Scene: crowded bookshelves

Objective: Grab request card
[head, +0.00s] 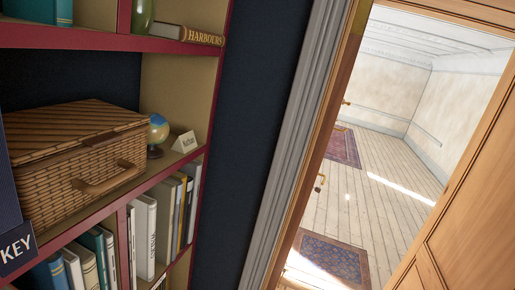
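A small folded cream card (185,142) stands on the middle shelf near its right end, to the right of a small globe. Its writing is too small to read, so I cannot tell if it is the request card. A dark card marked "KEY" (17,249) shows at the lower left edge, in front of a dark blue upright object. My gripper is not in view.
A wicker basket (75,160) fills much of the middle shelf, with the globe (157,130) beside it. Books (150,235) stand below; a "HARBOURS" book (202,37) lies above. At right, an open doorway (340,150) shows a wooden floor with rugs.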

